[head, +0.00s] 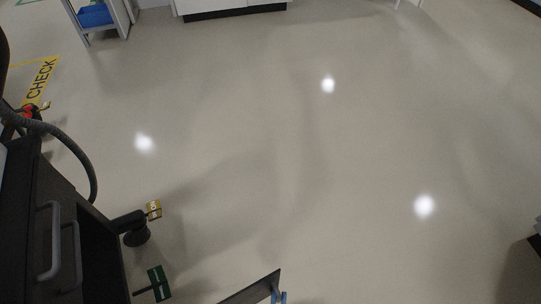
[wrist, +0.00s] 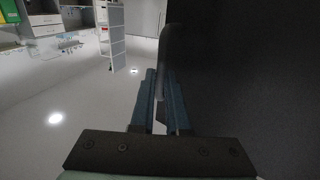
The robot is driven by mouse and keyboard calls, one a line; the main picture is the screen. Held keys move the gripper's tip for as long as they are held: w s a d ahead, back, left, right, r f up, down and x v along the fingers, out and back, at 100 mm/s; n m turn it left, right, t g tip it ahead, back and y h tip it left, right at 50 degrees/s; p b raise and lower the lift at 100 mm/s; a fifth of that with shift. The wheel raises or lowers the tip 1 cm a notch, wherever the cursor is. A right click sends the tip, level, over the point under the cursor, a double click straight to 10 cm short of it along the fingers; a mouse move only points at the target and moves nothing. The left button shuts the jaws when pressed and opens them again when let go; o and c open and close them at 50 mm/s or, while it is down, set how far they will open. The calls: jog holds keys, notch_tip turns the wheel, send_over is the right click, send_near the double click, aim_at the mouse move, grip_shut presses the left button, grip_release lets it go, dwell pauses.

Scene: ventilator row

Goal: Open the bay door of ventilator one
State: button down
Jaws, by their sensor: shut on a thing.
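The dark ventilator cabinet (head: 22,215) stands at the left edge of the head view, with a dark opening in its side (head: 98,262). The bay door, a dark panel (head: 252,289), stands out from the cabinet at the bottom of the head view; its lower part is cut off. It fills the right of the wrist view (wrist: 255,75). My gripper (wrist: 160,78), with blue fingers, is shut on the door's grey handle (wrist: 165,45). Only the finger tops show in the head view (head: 279,297), beside the door's outer edge.
A grey bar handle (head: 52,240) and a hose (head: 85,155) are on the cabinet. A shelf unit with a blue bin (head: 95,15) stands far back. The middle floor is clear.

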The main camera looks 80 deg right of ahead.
jog(key=shift+s+a+g, duration=0.3)
jog(key=shift+a+g, duration=0.1)
jog(key=c, duration=0.9)
grip_release()
jog(key=a, duration=0.4)
jog(key=s+a, duration=0.1)
jog(key=a, duration=0.8)
jog(key=shift+s+b, duration=0.2)
jog(key=shift+b, duration=0.1)
jog(key=shift+d+r, duration=0.1)
